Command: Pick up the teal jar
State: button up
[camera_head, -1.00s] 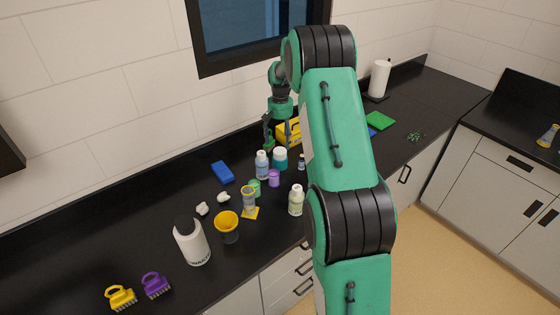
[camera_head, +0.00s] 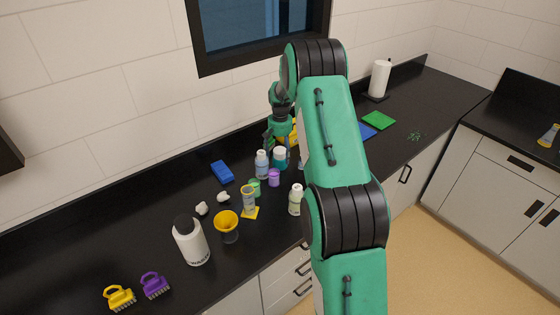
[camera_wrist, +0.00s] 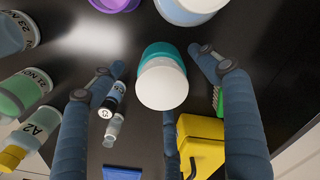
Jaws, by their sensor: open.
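The teal jar (camera_head: 280,158) with a white lid stands upright on the black counter, directly below my gripper in the head view. In the wrist view the teal jar (camera_wrist: 162,52) shows its round white lid towards the camera, with teal body visible behind it. My gripper (camera_wrist: 160,72) is open, with one blue finger to the left of the jar, one to the right and a third nearer the bottom centre. No finger visibly presses the jar. In the head view my gripper (camera_head: 280,141) hangs just above and around the jar, and its fingertips are partly hard to make out.
A white-capped bottle (camera_head: 262,165) and a purple jar (camera_head: 274,178) stand close by. The wrist view shows small vials (camera_wrist: 112,105) near the left finger, a yellow case (camera_wrist: 201,143) near the right finger, and several labelled bottles at left.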

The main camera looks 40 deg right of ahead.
aim_at(280, 161)
jog(key=shift+w+f+b, duration=0.15)
jog(key=shift+f+b, duration=0.25)
jog(key=shift+f, duration=2.2)
jog(key=shift+c, duration=0.2)
jog(key=c, duration=1.2)
